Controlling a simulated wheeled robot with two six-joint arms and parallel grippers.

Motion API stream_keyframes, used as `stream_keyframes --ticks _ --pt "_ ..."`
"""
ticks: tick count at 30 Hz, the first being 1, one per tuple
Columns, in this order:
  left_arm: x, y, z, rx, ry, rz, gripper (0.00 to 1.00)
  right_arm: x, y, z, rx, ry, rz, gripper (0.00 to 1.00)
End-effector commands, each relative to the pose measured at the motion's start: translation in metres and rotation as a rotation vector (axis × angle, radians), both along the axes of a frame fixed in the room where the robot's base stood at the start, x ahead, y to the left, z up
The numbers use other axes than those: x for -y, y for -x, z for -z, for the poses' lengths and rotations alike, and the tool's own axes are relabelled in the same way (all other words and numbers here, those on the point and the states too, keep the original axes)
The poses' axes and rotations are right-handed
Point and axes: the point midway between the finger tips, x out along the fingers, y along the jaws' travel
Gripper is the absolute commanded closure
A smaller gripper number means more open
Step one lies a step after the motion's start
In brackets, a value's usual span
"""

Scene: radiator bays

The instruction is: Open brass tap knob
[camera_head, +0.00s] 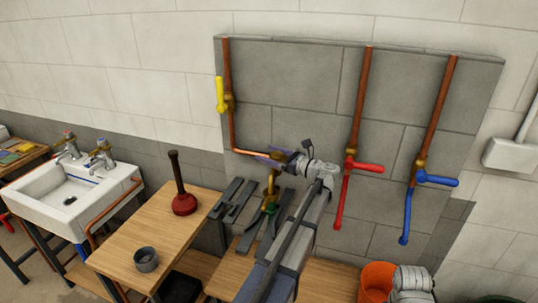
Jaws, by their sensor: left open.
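A brass tap (272,187) stands at the end of a copper pipe (250,153) on the grey wall panel, with a spout going down. A small green part shows near its lower end. My left gripper (272,157) is open at the top of this tap, its fingers pointing left along the pipe end. The tap's knob is hidden or too small to make out behind the fingers. I cannot tell whether the fingers touch it. My right gripper is not in view.
A yellow lever valve (220,95) sits up the same pipe. Red (365,166) and blue (437,180) lever valves are to the right. A plunger (184,203) and grey cup (146,259) stand on the wooden table (150,220). A sink (70,195) is at left, an orange bucket (377,278) below right.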

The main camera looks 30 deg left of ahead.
Motion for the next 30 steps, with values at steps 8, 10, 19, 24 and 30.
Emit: stream_keyframes --ticks 8,10,19,24,30 --pt "0.038 0.000 0.000 0.000 0.000 0.002 0.11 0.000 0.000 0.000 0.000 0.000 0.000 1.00" --pt "0.049 0.000 0.000 0.000 0.000 0.004 0.11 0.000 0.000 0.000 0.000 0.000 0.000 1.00" --pt "0.076 0.001 0.000 0.000 0.000 0.000 0.11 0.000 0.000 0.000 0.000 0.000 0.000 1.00" --pt "0.077 0.001 0.000 0.000 0.000 0.000 0.11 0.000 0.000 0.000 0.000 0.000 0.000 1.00" --pt "0.077 0.001 0.000 0.000 0.000 0.000 0.11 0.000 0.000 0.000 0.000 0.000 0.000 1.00"
